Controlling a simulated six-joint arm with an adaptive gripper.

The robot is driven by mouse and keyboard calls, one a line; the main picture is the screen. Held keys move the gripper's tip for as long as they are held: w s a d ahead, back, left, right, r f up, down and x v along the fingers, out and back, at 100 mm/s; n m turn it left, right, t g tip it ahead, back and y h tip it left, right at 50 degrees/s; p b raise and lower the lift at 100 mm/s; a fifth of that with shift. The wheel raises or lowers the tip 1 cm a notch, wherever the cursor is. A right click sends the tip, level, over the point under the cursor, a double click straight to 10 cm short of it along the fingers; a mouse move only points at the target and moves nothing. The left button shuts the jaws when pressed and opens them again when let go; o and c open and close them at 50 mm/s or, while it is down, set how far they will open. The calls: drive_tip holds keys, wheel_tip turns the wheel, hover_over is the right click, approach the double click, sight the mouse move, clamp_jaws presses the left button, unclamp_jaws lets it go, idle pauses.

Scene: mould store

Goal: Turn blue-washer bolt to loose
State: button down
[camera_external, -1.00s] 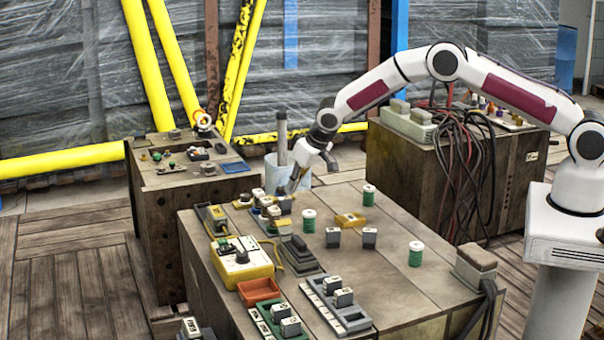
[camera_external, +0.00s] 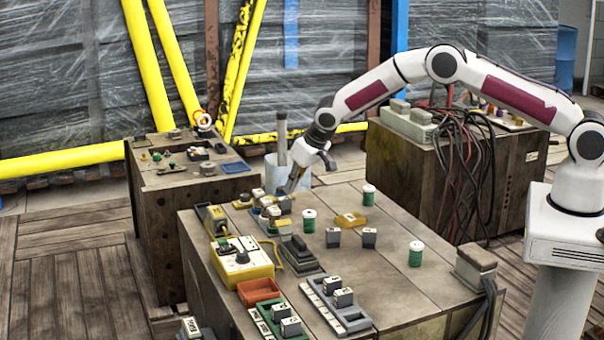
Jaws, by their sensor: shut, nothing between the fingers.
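My gripper (camera_external: 289,190) points down at the back left of the wooden worktop (camera_external: 400,284). Its fingers look shut and empty. The tips are at the right side of a cluster of small fittings (camera_external: 268,212) with yellow, white and dark parts. A small bluish spot shows in that cluster, but I cannot tell for certain which piece is the blue-washer bolt. I cannot tell whether my fingertips touch any piece.
Green-and-white spools (camera_external: 415,254), small grey blocks (camera_external: 369,238) and a yellow block (camera_external: 350,219) stand on the worktop. A bucket (camera_external: 283,172) stands behind.

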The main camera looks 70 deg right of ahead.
drive_tip(key=shift+d, duration=0.15)
idle(0.3)
drive_tip(key=shift+s, duration=0.4)
idle(0.4)
wheel_tip(320, 180, up, 6)
idle(0.8)
